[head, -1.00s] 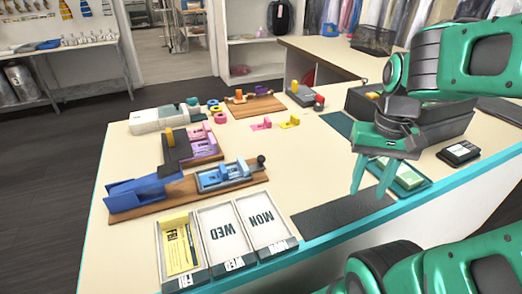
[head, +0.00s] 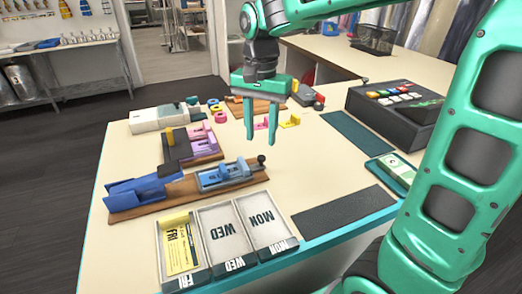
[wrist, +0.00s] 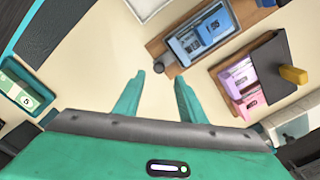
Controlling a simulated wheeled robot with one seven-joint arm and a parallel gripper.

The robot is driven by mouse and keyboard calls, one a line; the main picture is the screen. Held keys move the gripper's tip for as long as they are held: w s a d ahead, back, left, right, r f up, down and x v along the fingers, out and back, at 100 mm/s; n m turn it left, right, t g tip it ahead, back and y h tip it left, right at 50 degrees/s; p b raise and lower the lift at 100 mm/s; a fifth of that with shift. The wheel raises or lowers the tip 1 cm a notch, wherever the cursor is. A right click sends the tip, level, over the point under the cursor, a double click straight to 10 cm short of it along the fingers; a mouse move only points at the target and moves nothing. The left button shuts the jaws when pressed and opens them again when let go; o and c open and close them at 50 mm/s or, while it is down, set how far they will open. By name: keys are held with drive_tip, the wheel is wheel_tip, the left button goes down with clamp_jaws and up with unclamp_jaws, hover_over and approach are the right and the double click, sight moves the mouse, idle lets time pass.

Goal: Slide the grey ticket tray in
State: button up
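The likely grey ticket tray (head: 224,177) is a small blue-grey tray holding blue pieces. It lies on a long wooden board (head: 190,202), with a black knob (head: 261,159) by its right end and a blue ramp-shaped housing (head: 142,192) to its left. The tray also shows in the wrist view (wrist: 203,40). My gripper (head: 261,139) is open and empty, pointing down above the knob. In the wrist view the knob (wrist: 159,66) appears just beyond and between the fingertips. I cannot tell the exact height gap.
Three trays marked FRI (head: 181,246), WED (head: 227,236) and MON (head: 265,222) stand at the front edge. A board with purple and pink pieces (head: 203,143) and a dark bracket (head: 178,146) lies behind. A black box (head: 398,110) stands right. A dark mat (head: 343,210) is empty.

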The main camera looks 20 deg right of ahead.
sight(261, 156)
drive_tip(key=shift+f, duration=3.1)
drive_tip(key=shift+d, duration=0.1)
clamp_jaws()
